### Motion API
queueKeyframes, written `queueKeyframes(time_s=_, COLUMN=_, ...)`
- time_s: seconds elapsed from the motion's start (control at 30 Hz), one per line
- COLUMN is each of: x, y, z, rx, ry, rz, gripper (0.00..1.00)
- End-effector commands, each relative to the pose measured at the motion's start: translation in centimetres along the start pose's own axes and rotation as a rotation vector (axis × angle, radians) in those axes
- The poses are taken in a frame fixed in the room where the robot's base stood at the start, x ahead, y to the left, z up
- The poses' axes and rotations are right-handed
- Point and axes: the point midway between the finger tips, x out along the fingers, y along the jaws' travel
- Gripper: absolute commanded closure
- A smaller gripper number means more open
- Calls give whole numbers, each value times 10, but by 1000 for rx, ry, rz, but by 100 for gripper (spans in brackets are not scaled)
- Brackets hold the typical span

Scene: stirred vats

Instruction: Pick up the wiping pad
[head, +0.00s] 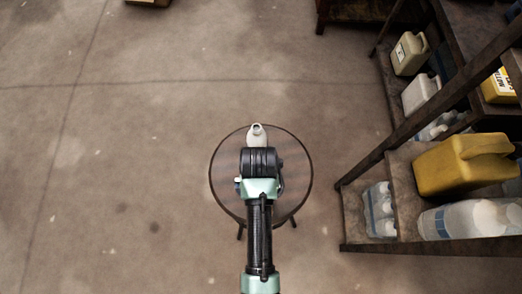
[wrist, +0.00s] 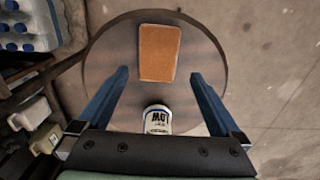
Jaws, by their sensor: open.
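The wiping pad (wrist: 160,53) is an orange-brown, flat, rounded rectangle with a pale edge. It lies on the round wooden table (wrist: 105,55) in the wrist view. My gripper (wrist: 161,72) is open above the table, its two blue fingers apart, one to each side of the pad in the picture. Nothing is between the fingers' grip. In the head view my arm hides the pad and much of the table (head: 223,182). My gripper's fingertips are hidden there too.
A white labelled container (wrist: 158,120) stands on the table close to my gripper's palm; a white bottle (head: 256,134) shows at the table's far edge in the head view. A shelf rack (head: 400,192) with a yellow jug (head: 455,165) stands right. Floor to the left is clear.

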Motion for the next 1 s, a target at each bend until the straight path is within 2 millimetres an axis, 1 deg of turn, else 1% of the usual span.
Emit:
queueKeyframes(time_s=0.03, x=8, y=0, z=0, rx=0, ry=-2, rz=0, gripper=0)
queueKeyframes(time_s=0.07, x=12, y=0, z=0, rx=0, ry=0, rz=0, gripper=0)
queueKeyframes(time_s=0.27, x=24, y=1, z=-1, rx=0, ry=2, rz=0, gripper=0)
queueKeyframes(time_s=0.5, x=59, y=4, z=-2, rx=0, ry=1, rz=0, gripper=0)
queueKeyframes(time_s=0.6, x=68, y=4, z=-2, rx=0, ry=3, rz=0, gripper=0)
queueKeyframes(time_s=0.87, x=70, y=4, z=-2, rx=0, ry=5, rz=0, gripper=0)
queueKeyframes(time_s=0.97, x=70, y=4, z=-2, rx=0, ry=5, rz=0, gripper=16)
queueKeyframes(time_s=1.0, x=70, y=4, z=-2, rx=0, ry=5, rz=0, gripper=23)
